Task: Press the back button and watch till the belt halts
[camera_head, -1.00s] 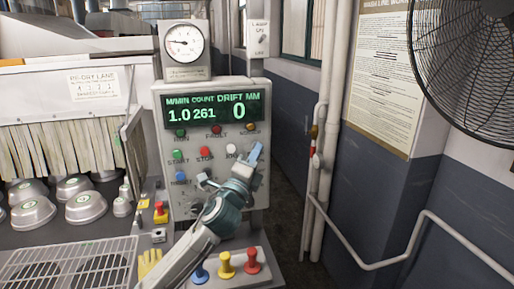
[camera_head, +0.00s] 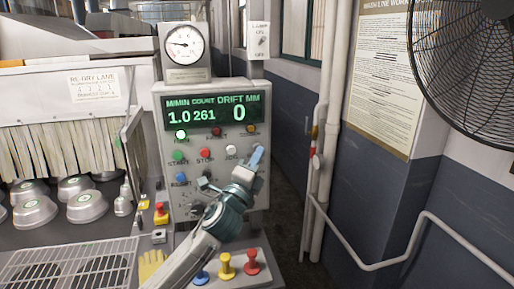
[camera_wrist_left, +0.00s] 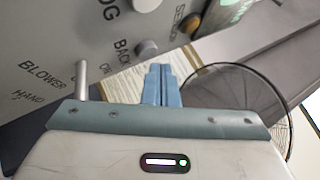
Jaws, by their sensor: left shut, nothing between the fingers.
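The grey control panel (camera_head: 210,100) stands in the middle of the head view. Its display reads 1.0 m/min, count 261 and drift 0. The green RUN lamp (camera_head: 181,134) is bright. In the left wrist view, a grey button (camera_wrist_left: 147,48) sits beside the BACK label; in the head view my arm hides it. My left gripper (camera_head: 257,157) is shut and empty in front of the panel's right side. Its blue fingers (camera_wrist_left: 160,82) show below the back button in the wrist view, apart from it. Steel pans (camera_head: 86,206) sit on the belt at left.
A red emergency button (camera_head: 161,208) on a yellow base stands left of the panel. Blue, yellow and red knobs (camera_head: 251,262) stand below it. A strip curtain (camera_head: 60,150) hangs over the pans. A fan (camera_head: 470,70) and wall pipes are at right.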

